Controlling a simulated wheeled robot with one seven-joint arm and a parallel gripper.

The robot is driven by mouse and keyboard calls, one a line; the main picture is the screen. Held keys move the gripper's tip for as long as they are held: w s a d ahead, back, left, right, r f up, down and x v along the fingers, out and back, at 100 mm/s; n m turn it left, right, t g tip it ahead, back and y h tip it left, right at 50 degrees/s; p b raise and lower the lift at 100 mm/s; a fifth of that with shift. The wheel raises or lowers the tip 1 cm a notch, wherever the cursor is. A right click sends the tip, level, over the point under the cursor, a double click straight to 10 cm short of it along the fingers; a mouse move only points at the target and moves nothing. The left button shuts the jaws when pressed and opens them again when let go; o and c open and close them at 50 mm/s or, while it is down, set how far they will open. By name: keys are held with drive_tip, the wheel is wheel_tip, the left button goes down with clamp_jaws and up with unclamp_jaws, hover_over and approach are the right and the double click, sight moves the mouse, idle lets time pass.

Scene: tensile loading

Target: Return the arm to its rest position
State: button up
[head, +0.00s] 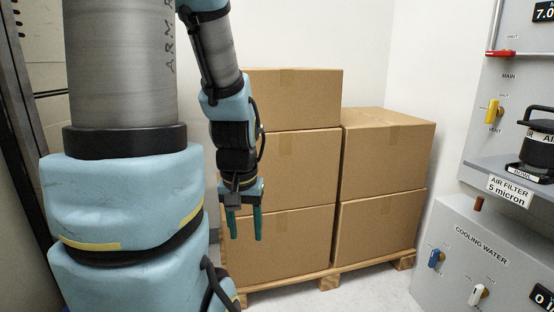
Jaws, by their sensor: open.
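My gripper (245,226) hangs from my arm near the middle of the head view, with its two teal fingers pointing down. The fingers are apart, and nothing shows between them. It is in front of the stacked cardboard boxes in the picture; how far it is from them I cannot tell. My blue and grey arm fills the left part of the view and folds over at the top, partly out of frame.
Several cardboard boxes (380,165) stand stacked on a wooden pallet (328,283) behind my gripper. At right is a grey panel (450,268) with valve handles, and a black air filter (538,145) above it. A strip of floor (375,295) is clear.

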wheel_tip(320, 180, up, 30)
drive_tip(key=p, duration=2.7)
drive_tip(key=shift+f, duration=0.25)
